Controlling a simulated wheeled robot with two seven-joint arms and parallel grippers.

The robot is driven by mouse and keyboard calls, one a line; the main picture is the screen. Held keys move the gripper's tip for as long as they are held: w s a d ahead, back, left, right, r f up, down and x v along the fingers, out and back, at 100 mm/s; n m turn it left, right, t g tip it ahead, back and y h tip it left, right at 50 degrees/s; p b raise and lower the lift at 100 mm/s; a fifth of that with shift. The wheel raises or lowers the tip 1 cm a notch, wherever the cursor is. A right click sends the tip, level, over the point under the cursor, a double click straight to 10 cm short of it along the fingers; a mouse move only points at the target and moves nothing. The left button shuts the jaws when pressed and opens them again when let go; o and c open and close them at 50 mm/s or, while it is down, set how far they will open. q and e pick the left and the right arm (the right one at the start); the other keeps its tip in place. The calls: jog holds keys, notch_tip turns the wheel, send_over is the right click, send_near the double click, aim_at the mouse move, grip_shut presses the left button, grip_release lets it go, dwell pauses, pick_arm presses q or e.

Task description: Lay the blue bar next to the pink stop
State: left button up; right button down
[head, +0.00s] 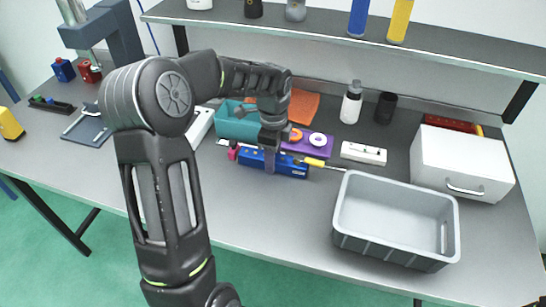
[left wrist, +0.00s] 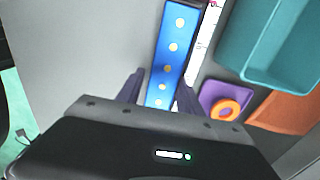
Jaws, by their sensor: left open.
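The blue bar (head: 290,168) lies on the grey table in the head view, its left end close beside the pink stop (head: 233,150). I cannot tell whether they touch. In the left wrist view the bar (left wrist: 172,50) shows a row of pale round spots. My left gripper (head: 270,158) is over the bar, pointing down. In the left wrist view its open fingers (left wrist: 158,93) stand on either side of the bar. The gripper hides part of the bar in the head view. My right gripper is not in view.
A teal bin (head: 236,124) and a purple plate (head: 316,149) with rings stand just behind the bar. A yellow-handled screwdriver (head: 315,162) lies at its right. A grey crate (head: 347,205) and white cabinet (head: 460,160) are further right. The table front is clear.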

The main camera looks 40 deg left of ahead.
pick_arm(q)
jog(key=shift+w+a+r, duration=0.1)
jog(key=shift+w+r, duration=0.1)
jog(key=shift+r, duration=0.3)
jog(key=shift+w+a+r, duration=0.1)
jog(key=shift+w+r, duration=0.1)
jog(key=shift+r, duration=0.3)
notch_tip(320, 180, up, 11)
jog(key=shift+s+d+r, duration=0.15)
jog(key=shift+s, duration=0.1)
